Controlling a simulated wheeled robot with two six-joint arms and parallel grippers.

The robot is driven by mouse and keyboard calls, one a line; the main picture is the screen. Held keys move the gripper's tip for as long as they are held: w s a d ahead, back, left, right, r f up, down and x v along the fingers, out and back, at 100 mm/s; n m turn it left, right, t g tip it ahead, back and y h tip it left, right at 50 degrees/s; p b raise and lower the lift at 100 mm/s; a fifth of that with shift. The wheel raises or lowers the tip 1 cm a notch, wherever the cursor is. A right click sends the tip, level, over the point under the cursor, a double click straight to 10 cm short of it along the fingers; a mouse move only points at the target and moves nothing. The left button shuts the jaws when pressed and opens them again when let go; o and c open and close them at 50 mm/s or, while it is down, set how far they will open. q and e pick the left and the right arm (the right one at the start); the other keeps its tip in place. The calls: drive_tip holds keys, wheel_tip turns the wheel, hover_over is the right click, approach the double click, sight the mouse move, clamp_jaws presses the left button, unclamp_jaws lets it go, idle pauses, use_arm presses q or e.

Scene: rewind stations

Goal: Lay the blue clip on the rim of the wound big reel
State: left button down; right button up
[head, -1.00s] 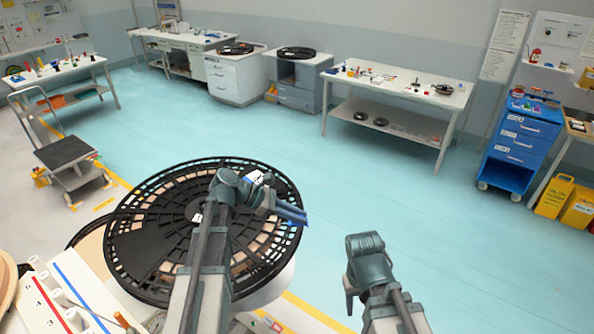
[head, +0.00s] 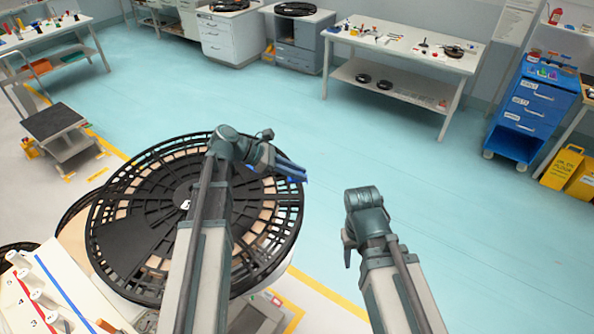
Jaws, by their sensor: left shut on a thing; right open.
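The big black reel (head: 160,200) lies flat in the lower left of the head view, with tan wound material showing through its slotted flange. My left arm crosses over it. My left gripper (head: 292,171) is at the reel's right edge, shut on a small blue clip (head: 303,178) that is mostly hidden by the fingers. I cannot tell whether the clip touches the rim. My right gripper (head: 348,248) is open and empty, to the right of the reel over the floor; its fingers show only partly.
A white panel (head: 45,300) with red and blue stripes stands at the lower left. A dark cart (head: 55,122), white benches (head: 415,50) and a blue drawer cabinet (head: 530,115) stand farther off. The turquoise floor to the right is clear.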

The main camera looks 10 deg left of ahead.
sight(297, 194)
use_arm(q)
drive_tip(key=shift+f+b, duration=2.85)
drive_tip(key=shift+f, duration=0.15)
drive_tip(key=c, duration=0.7)
unclamp_jaws()
drive_tip(key=p+v, duration=0.7)
drive_tip(key=v, duration=0.7)
drive_tip(key=shift+d+f, duration=0.1)
